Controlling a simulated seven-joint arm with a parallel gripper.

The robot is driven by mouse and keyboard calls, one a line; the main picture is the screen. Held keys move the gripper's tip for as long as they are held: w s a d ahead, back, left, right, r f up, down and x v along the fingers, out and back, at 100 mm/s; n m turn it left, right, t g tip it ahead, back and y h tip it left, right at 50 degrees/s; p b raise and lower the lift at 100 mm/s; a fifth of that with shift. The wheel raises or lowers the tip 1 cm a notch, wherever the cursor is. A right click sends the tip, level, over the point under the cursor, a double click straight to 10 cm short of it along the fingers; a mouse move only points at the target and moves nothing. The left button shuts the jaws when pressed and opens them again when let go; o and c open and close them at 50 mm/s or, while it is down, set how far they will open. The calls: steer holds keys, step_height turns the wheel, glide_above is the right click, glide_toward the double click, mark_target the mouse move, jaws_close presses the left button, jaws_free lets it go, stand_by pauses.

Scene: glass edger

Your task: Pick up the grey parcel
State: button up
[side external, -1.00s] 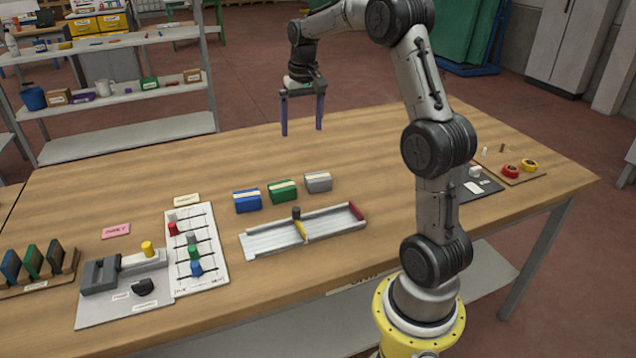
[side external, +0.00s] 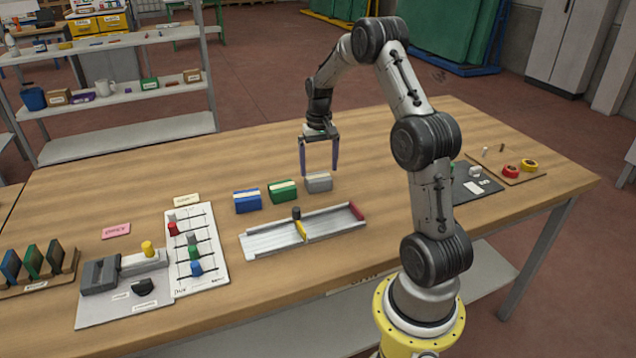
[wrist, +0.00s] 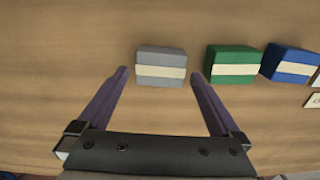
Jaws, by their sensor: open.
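The grey parcel (side external: 318,182) is a small box with a pale band, lying on the wooden table at the right end of a row of three parcels. It also shows in the wrist view (wrist: 161,67), ahead of and roughly between my fingertips. My gripper (side external: 319,171) is open and empty, pointing down just above the grey parcel in the side view. In the wrist view my gripper (wrist: 159,73) has its two purple fingers spread wider than the parcel, with no visible contact.
A green parcel (side external: 283,191) and a blue parcel (side external: 247,201) stand to the left of the grey one in the side view. A metal channel tray (side external: 270,238) with a yellow divider lies in front. The table behind the row is clear.

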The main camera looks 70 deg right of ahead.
mark_target(318, 176)
step_height(318, 176, down, 5)
steer(key=shift+w+d+r, duration=0.1)
steer(key=shift+w+r, duration=0.05)
steer(key=shift+r, duration=0.05)
steer(key=c, duration=1.2)
steer(key=shift+r, duration=0.1)
steer(key=shift+c, duration=0.2)
steer(key=shift+r, duration=0.1)
